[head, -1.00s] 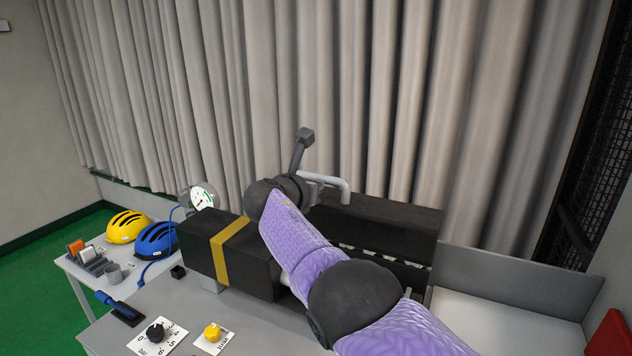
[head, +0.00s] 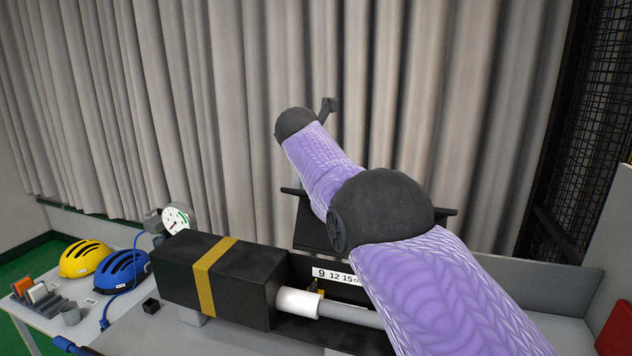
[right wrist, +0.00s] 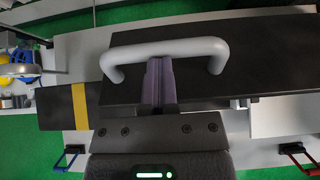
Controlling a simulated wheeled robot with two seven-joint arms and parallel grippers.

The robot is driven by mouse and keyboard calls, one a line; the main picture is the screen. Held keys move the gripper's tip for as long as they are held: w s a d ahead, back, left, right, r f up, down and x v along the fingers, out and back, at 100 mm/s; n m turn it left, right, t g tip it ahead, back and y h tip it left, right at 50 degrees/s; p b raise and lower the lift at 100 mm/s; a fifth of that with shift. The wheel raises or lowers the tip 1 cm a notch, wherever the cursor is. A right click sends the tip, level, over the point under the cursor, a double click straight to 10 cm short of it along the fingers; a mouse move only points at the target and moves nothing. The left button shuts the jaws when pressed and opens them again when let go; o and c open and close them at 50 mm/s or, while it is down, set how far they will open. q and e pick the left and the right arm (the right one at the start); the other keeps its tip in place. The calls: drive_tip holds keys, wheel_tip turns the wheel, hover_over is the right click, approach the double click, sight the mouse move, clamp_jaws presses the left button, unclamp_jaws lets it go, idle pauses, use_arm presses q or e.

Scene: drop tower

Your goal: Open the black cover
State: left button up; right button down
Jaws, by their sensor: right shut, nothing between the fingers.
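The black cover (head: 312,234) is raised, with its dark panel showing on both sides of my right arm in the head view. Below it, the inside shows a white cylinder on a grey rod (head: 300,303) and a scale strip (head: 332,275) with numbers. In the right wrist view, the black cover (right wrist: 250,75) carries a grey U-shaped handle (right wrist: 190,46). My right gripper (right wrist: 159,65) is shut, its fingers inside the handle's loop, close under the bar; I cannot tell whether they touch it. In the head view my arm hides the gripper and handle. My left gripper is not in view.
A black block with a yellow band (head: 207,285) stands left of the opening. A gauge (head: 175,219) is behind it. Yellow (head: 86,259) and blue (head: 121,270) helmets lie on the side table. A grey curtain (head: 230,110) hangs behind; a red object (head: 614,330) is at far right.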

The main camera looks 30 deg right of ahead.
idle(0.4)
drive_tip(key=a+b, duration=0.1)
drive_tip(key=b, duration=0.1)
drive_tip(key=s+r+b, duration=0.1)
drive_tip(key=b, duration=0.2)
drive_tip(key=shift+s+a, duration=0.15)
drive_tip(key=shift+a, duration=0.2)
drive_tip(key=b+v, duration=0.2)
drive_tip(key=v, duration=0.5)
drive_tip(key=shift+r+b, duration=0.4)
drive_tip(key=shift+r, duration=0.1)
drive_tip(key=shift+s+f, duration=0.1)
